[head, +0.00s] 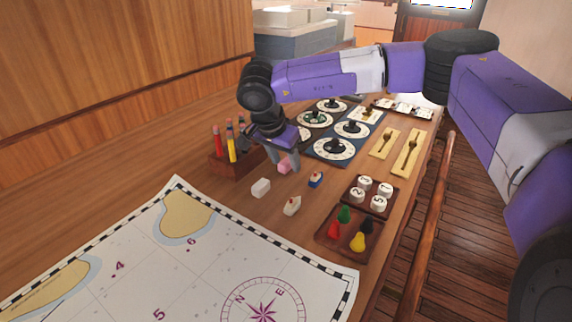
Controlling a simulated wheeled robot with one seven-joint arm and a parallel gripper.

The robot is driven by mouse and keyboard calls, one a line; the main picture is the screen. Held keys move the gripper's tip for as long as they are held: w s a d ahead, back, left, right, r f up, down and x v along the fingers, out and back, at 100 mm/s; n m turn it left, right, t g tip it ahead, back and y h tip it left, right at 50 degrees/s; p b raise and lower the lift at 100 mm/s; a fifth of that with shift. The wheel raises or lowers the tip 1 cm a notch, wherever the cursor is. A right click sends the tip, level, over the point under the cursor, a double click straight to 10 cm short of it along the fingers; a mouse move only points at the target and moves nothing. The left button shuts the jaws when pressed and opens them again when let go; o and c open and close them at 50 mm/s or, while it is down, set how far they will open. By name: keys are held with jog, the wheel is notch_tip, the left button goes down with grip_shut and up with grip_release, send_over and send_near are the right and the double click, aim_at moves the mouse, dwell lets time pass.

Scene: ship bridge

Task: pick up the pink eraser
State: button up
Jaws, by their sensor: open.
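The pink eraser (284,167) is a small block on the wooden table, to the right of the pencil holder. My gripper (282,160) points down over it, with its fingers close around or beside the eraser. One finger hides part of it. I cannot tell whether the fingers touch it. The jaws are open.
A wooden holder (232,164) with several pencils stands close on the left. A white block (261,187) and two small toy boats (316,179) lie in front. A blue dial board (335,133) is behind. A tray of coloured pawns (349,236) and a chart (190,262) lie nearer.

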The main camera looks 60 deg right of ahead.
grip_shut()
dwell(0.3)
